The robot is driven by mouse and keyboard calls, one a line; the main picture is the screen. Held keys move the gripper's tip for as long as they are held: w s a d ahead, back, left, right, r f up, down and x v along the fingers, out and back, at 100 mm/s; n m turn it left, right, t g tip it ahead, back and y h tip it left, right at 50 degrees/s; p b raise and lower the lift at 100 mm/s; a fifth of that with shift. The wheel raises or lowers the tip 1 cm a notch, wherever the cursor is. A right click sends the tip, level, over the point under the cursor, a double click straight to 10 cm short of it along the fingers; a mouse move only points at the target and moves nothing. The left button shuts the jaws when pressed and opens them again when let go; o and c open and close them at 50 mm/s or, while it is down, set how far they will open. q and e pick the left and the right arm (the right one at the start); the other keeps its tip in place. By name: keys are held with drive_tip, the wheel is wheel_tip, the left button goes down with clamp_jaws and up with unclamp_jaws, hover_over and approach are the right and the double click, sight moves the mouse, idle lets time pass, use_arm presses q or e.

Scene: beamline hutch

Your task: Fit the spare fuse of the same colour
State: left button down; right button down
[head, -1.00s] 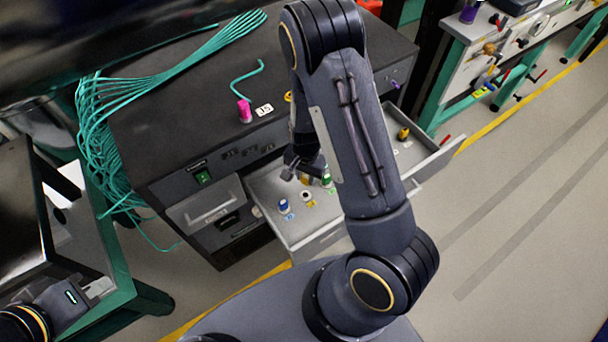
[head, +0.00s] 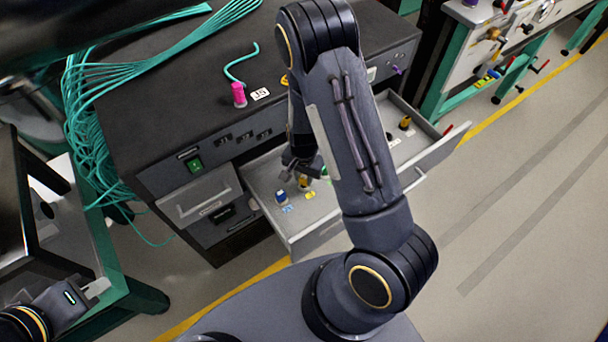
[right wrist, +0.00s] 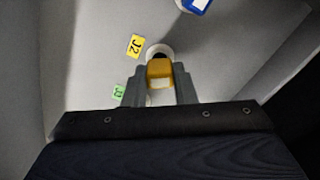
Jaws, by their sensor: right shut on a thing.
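My right gripper (head: 303,172) is low over the open drawer (head: 340,222). In the right wrist view its fingers (right wrist: 160,85) are shut on a yellow fuse (right wrist: 160,70). A blue fuse (head: 281,197) stands to the left, and a green one (head: 325,172) is partly hidden by my arm. Another yellow fuse (head: 404,122) is further right. My left gripper (head: 95,289) is at lower left; its jaw state is unclear.
A magenta plug (head: 238,94) with a teal cable stands on the dark cabinet top (head: 185,75) beside a J5 label (head: 260,94). A teal cable bundle (head: 90,130) hangs at the left. A red item (head: 447,130) is at the drawer's right end.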

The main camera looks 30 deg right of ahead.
drive_tip(key=shift+f+b, duration=0.5)
drive_tip(key=shift+f, duration=0.1)
idle(0.5)
drive_tip(key=c, duration=1.1)
unclamp_jaws()
drive_tip(key=shift+r+p, duration=0.65)
drive_tip(key=shift+r, duration=3.3)
drive_tip(key=shift+r, duration=0.1)
drive_tip(key=s+a+r+n+t+y+p, duration=0.1)
drive_tip(key=s+r+n+t, duration=0.1)
drive_tip(key=s+r, duration=0.3)
drive_tip(key=s+a+r+n+t+y+p, duration=0.1)
drive_tip(key=s+r+n, duration=0.3)
drive_tip(key=r, duration=0.8)
drive_tip(key=s+a+r+n+t+y+p, duration=0.1)
drive_tip(key=s+a+r+n+t, duration=0.1)
drive_tip(key=s+r, duration=0.6)
drive_tip(key=shift+r+n+t+y, duration=0.3)
drive_tip(key=shift+r+n+y, duration=0.1)
drive_tip(key=shift+r+n, duration=0.4)
